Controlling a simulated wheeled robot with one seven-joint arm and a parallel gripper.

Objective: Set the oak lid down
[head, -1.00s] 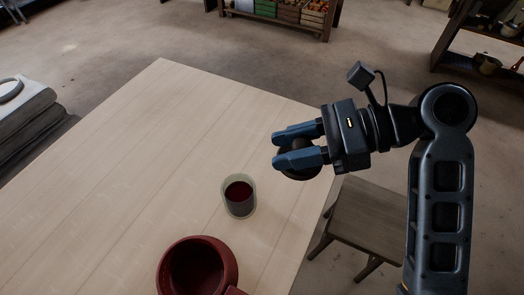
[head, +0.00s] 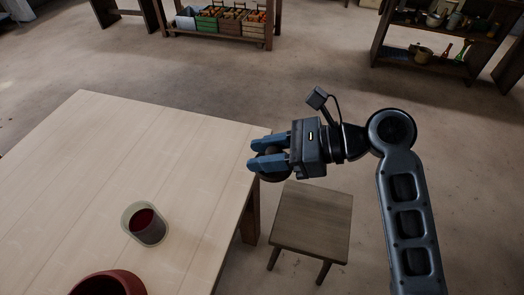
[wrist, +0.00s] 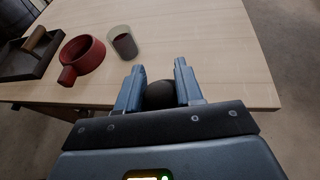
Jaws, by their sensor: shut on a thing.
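My gripper (head: 258,155) is shut on a dark, rounded thing, which I take to be the oak lid (head: 274,178). In the head view its dark rim shows below the fingers, held in the air at the table's right edge. In the wrist view the lid (wrist: 160,95) shows as a dark round shape between the two blue fingers. Most of it is hidden by the gripper, and its oak grain cannot be made out.
A pale wooden table (head: 90,170) bears a glass of dark red liquid (head: 146,224) and a red pot (head: 108,284). A tray with a wooden handle (wrist: 32,58) shows in the wrist view. A bare stool (head: 312,218) stands right of the table. Shelves stand behind.

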